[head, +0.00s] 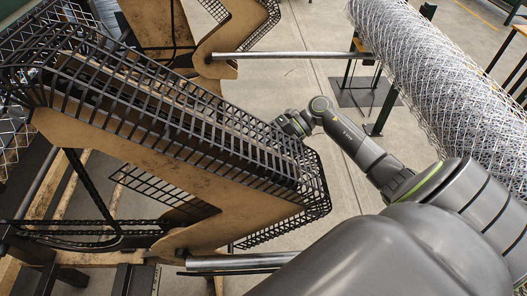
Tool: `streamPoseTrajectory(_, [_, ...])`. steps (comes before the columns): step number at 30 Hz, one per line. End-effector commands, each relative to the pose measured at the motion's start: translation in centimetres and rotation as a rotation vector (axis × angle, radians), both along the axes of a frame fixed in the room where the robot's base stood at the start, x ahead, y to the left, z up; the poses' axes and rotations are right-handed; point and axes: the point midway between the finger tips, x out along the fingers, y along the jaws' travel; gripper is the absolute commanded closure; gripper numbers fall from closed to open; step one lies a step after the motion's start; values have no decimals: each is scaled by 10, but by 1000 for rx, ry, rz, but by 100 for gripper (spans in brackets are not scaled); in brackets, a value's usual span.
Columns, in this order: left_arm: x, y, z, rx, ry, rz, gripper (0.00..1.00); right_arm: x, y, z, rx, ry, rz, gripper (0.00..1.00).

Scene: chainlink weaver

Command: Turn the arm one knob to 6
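My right arm comes in from the right, and its gripper end (284,126) is beside the upper right side of the black mesh guard (200,95). The fingers are too small and hidden by the wrist to tell whether they are open or shut. I cannot tell whether the gripper touches the guard. I cannot make out an arm one knob or any number scale in this view. My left gripper is not in view.
The mesh guard covers a worn tan machine frame (130,160). A steel bar (290,55) crosses behind my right arm, and another bar (240,262) lies low in front. A large roll of chainlink (440,80) stands at the right. Grey floor shows between them.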

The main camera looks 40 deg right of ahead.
Motion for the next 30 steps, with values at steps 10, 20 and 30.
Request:
streamPoseTrajectory(10, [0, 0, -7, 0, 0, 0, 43, 0, 0, 1, 40, -23, 0, 87])
streamPoseTrajectory(20, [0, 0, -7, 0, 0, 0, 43, 0, 0, 1, 40, -23, 0, 59])
streamPoseTrajectory(30, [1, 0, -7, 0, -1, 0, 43, 0, 0, 0, 38, -22, 0, 43])
